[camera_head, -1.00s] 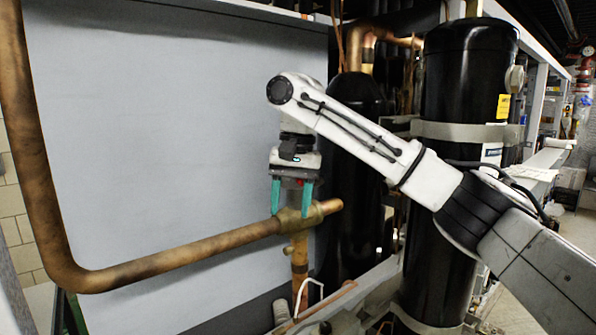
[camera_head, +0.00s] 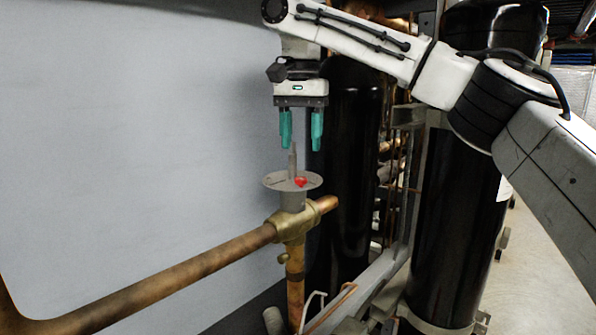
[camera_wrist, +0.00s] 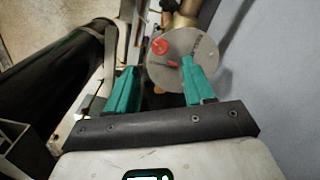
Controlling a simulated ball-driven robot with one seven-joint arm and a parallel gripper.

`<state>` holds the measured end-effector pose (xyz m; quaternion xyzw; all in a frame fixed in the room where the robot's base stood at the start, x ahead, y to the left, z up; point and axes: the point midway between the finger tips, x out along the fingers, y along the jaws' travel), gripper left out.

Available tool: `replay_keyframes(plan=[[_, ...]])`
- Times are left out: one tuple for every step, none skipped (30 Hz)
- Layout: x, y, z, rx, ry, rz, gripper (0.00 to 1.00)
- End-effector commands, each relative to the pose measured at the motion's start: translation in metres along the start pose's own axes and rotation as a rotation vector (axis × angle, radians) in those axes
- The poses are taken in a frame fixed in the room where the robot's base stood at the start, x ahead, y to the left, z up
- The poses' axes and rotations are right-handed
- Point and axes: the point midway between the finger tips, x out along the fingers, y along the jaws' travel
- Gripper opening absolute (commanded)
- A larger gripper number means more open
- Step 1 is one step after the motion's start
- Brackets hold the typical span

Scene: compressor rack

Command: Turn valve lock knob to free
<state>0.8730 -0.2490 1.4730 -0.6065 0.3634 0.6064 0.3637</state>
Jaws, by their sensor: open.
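A brass valve (camera_head: 293,222) sits on the copper pipe. On top of it is a round grey plate (camera_head: 275,181) with an upright grey stem (camera_head: 293,160) and a small red part (camera_head: 301,182). The wrist view shows the plate (camera_wrist: 200,45) with dark markings, a round red knob (camera_wrist: 160,46) at its left edge and a smaller red piece (camera_wrist: 173,64). Which red part is the lock knob, and its setting, I cannot tell. My gripper (camera_head: 301,145) is open and empty, pointing down just above the stem. In the wrist view its teal fingers (camera_wrist: 158,68) partly cover the plate.
The copper pipe (camera_head: 190,268) runs from lower left to the valve. A large grey panel (camera_head: 130,120) stands behind and left. Black cylinders (camera_head: 345,170) stand close on the right, one (camera_head: 460,220) behind my arm. Thin lines and a rail lie low right.

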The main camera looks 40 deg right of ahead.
Motion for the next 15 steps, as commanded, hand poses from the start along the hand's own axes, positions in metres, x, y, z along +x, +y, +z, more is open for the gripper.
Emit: replay_keyframes(plan=[[0.009,0.001,-0.001,0.0,0.001,0.004,0.53],[0.015,0.002,-0.001,0.001,0.001,0.005,0.53],[0.022,0.002,0.0,0.0,-0.001,0.004,0.53],[0.027,0.001,0.0,0.0,0.0,0.004,0.53],[0.032,0.001,0.0,0.0,0.0,0.003,0.53],[0.039,0.001,0.0,0.0,0.0,0.003,0.53],[0.044,0.001,0.0,0.0,0.0,0.003,0.53],[0.048,0.001,0.0,-0.001,-0.001,0.002,0.53],[0.053,0.001,0.0,0.0,0.0,0.003,0.53],[0.057,0.001,0.0,0.0,0.0,0.003,0.53],[0.06,0.0,0.0,0.0,0.0,0.001,0.53],[0.064,0.001,0.0,0.001,0.0,0.002,0.53],[0.067,0.001,0.0,0.001,0.0,0.002,0.53],[0.069,0.0,0.0,0.001,0.0,0.001,0.53],[0.071,0.0,0.0,0.0,0.0,0.0,0.53]])
